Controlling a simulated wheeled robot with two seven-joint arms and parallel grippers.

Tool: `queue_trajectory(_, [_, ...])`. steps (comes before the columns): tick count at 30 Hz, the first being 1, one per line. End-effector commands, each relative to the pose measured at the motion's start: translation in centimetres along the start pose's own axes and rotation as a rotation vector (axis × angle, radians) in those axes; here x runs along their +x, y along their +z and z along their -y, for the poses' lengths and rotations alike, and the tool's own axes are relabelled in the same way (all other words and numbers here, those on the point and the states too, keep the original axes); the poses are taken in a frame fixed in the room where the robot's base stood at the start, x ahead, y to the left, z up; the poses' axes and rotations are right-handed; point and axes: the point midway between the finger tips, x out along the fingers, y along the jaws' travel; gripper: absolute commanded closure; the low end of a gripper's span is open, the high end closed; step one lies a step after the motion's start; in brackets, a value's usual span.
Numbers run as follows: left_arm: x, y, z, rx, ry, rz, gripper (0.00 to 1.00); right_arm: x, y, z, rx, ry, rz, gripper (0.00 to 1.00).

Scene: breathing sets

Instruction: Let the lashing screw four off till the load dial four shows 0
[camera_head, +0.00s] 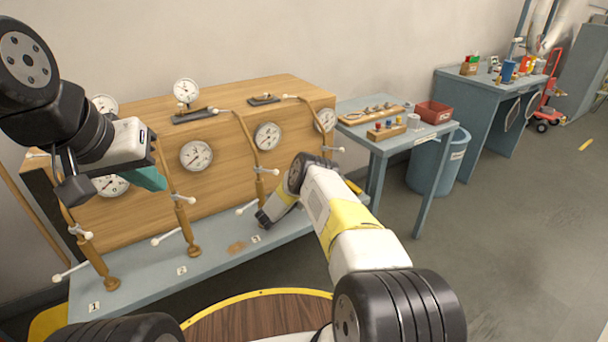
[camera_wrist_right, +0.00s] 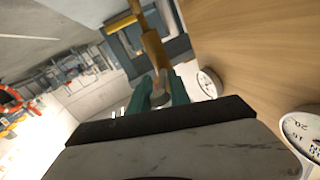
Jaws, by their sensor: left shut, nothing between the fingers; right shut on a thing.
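A wooden crate (camera_head: 235,110) carries a row of round dials and brass lashing screws with white-tipped bars. Load dial four (camera_head: 325,119) is the rightmost on the crate front; its needle is too small to read. Lashing screw four is mostly hidden behind my right arm in the head view. In the right wrist view, my right gripper (camera_wrist_right: 160,92) has its green fingers shut on the lashing screw, at the end of its brass body (camera_wrist_right: 152,45). My left gripper (camera_head: 148,178) is shut and empty, in front of the crate's left part, apart from the right end.
The grey-blue bench (camera_head: 140,285) bears number labels. A side table (camera_head: 385,140) with a red bin (camera_head: 433,112) and a blue tub (camera_head: 440,160) stand at the right. The floor further right is mostly clear.

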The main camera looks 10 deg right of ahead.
Motion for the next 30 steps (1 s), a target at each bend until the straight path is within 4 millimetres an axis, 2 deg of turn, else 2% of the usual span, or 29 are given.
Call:
queue_trajectory(19, [0.0, 0.0, 0.0, 0.0, 0.0, 0.0, 1.0, -0.04, 0.16, 0.14, -0.002, 0.045, -0.006, 1.0])
queue_trajectory(20, [0.0, 0.0, 0.0, 0.0, 0.0, 0.0, 1.0, -0.04, 0.16, 0.14, -0.002, 0.045, -0.006, 0.71])
queue_trajectory(22, [0.0, 0.0, 0.0, 0.0, 0.0, 0.0, 1.0, -0.02, 0.14, 0.13, -0.001, 0.045, -0.007, 0.57])
queue_trajectory(30, [0.0, 0.0, 0.0, 0.0, 0.0, 0.0, 1.0, 0.02, 0.06, 0.13, -0.001, 0.046, -0.009, 0.55])
